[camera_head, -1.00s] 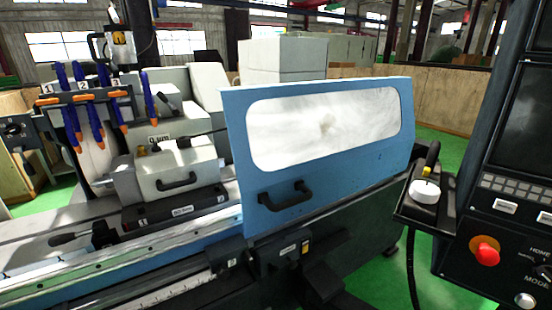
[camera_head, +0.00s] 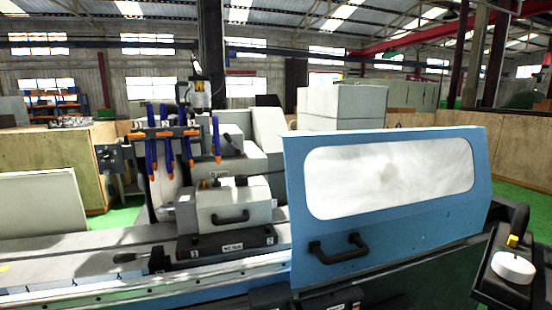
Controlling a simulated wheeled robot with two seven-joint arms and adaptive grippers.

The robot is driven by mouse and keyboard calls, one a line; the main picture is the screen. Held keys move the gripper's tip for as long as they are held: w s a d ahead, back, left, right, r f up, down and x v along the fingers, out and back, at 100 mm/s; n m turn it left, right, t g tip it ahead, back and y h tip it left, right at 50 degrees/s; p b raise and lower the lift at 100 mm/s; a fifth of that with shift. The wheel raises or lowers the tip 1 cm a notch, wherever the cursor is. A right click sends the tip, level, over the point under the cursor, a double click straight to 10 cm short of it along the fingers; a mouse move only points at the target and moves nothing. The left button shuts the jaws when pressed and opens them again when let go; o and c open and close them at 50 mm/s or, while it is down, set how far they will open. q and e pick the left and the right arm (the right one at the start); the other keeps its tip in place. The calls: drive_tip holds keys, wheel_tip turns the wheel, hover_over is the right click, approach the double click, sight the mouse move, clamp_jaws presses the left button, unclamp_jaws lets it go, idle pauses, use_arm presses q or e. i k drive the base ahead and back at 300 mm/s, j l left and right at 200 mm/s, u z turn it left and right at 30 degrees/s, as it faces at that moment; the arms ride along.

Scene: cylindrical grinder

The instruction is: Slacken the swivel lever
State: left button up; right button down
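The cylindrical grinder fills the lower half of the head view. A short black lever (camera_head: 130,257) lies low on the machine table, just left of a dark base plate (camera_head: 262,242) marked 1 and 2. I cannot tell for sure whether this is the swivel lever, or whether it is tight. A light grey housing (camera_head: 205,217) with a black handle sits on that base plate. Neither of my grippers is in view.
A blue guard door (camera_head: 300,240) with a large window and a black handle (camera_head: 338,247) covers the right side. Blue hoses with orange tips (camera_head: 189,158) hang above the housing. A white knob (camera_head: 513,267) stands on a panel at lower right.

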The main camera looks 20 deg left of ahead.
sight(237, 151)
drive_tip(key=i+j+z, duration=0.15)
drive_tip(key=i, duration=0.25)
drive_tip(key=i+j+z, duration=0.1)
drive_tip(key=i+j, duration=0.3)
